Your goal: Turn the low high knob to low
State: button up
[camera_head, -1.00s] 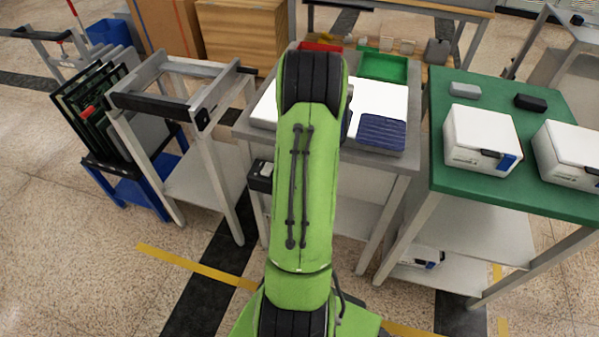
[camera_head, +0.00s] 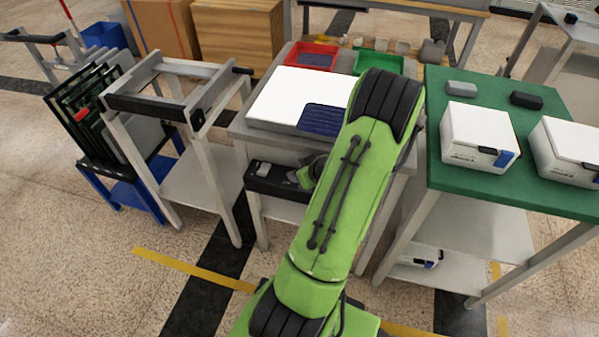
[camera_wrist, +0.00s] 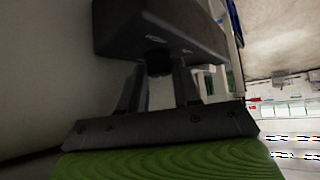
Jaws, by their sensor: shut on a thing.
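The low high knob (camera_wrist: 158,66) is a small dark round knob on the face of a black control box (camera_wrist: 160,25) in the wrist view. Two small pale labels show on the box above and beside the knob, too blurred to read. My gripper (camera_wrist: 158,78) has its two fingers on either side of the knob and is shut on it. In the head view the black box (camera_head: 268,178) is mounted under the front edge of the grey table. My arm covers its right part there, so the knob is hidden; which label the knob points to cannot be told.
The grey table (camera_head: 243,130) carries a white board (camera_head: 290,90), a blue ribbed pad (camera_head: 322,120), a red tray (camera_head: 326,50) and a green tray (camera_head: 395,63). A green-topped table (camera_head: 433,130) with white boxes stands close on the right. A grey frame stand (camera_head: 190,180) is on the left.

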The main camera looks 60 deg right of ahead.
jog(key=shift+s+a+f, duration=0.15)
jog(key=shift+f, duration=0.1)
jog(key=o, duration=0.8)
jog(key=shift+c, duration=0.2)
jog(key=shift+r, duration=0.1)
jog(key=p+v, duration=0.4)
jog(key=v, duration=1.1)
jog(key=shift+s+r, duration=0.25)
